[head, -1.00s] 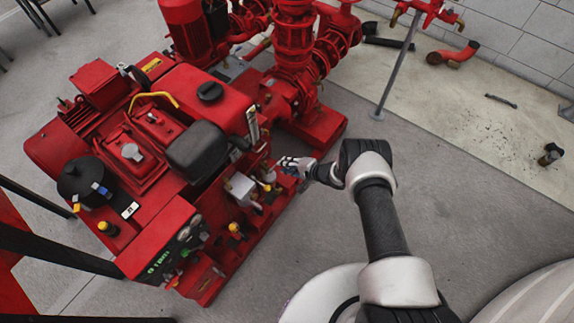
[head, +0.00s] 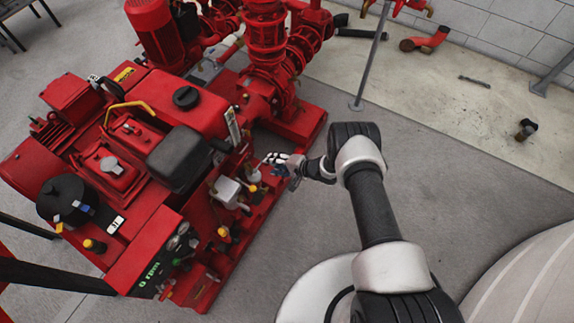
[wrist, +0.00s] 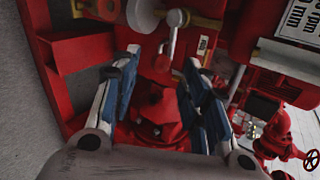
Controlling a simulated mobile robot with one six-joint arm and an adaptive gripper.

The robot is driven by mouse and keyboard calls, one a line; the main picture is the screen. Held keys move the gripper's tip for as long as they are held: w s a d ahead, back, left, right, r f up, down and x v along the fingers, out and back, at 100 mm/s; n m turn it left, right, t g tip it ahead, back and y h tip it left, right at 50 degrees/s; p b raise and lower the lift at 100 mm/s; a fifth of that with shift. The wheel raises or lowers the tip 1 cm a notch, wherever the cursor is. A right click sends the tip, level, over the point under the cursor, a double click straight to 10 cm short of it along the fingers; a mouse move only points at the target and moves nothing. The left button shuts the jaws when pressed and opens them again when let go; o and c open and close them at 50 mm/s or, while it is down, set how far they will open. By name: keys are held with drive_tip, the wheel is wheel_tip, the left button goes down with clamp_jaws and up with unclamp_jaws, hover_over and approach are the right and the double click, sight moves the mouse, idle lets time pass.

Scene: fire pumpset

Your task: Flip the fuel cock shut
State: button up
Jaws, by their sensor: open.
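My gripper (head: 272,160) reaches the near side of the red engine (head: 207,80), just right of a small whitish box (head: 226,190). In the wrist view my gripper (wrist: 163,60) is open, its two blue-padded fingers apart with nothing held between them. A small silver lever with a rounded head (wrist: 174,35) shows beyond and between the fingertips, pointing roughly up and down in the picture. It looks like the fuel cock's handle, but I cannot tell for sure. No contact with it shows. In the head view I cannot make out the lever.
A pale rounded bowl (wrist: 143,15) sits left of the lever, with a small tag (wrist: 203,45) to its right. Red frame parts surround the gripper. A grey stand pole (head: 371,60) rises behind. The concrete floor (head: 480,190) to the right is clear.

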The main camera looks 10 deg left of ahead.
drive_tip(key=v, duration=0.9)
drive_tip(key=shift+d, duration=0.25)
drive_tip(key=shift+r, duration=0.25)
